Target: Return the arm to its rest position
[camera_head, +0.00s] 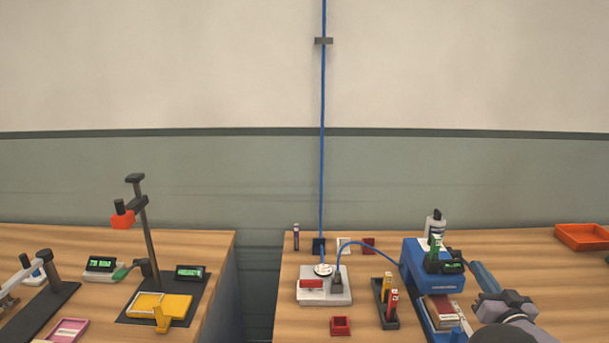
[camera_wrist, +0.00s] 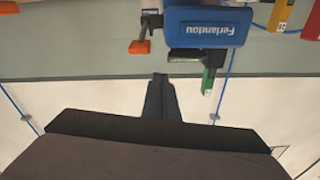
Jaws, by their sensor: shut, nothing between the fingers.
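My gripper (camera_head: 476,266) is at the lower right in the camera_head view, just right of the blue machine (camera_head: 418,262) on the right table. Its blue-grey fingers point up and left, toward the machine's side. In the wrist view the gripper (camera_wrist: 160,77) shows two dark fingers pressed together with nothing between them. The blue machine also shows in the wrist view, upside down with lettering (camera_wrist: 205,27), beyond the fingertips. I cannot tell whether the fingers touch it.
A white bottle (camera_head: 435,225) stands behind the machine. An orange tray (camera_head: 583,236) lies far right. Bare tabletop (camera_head: 525,255) separates them.

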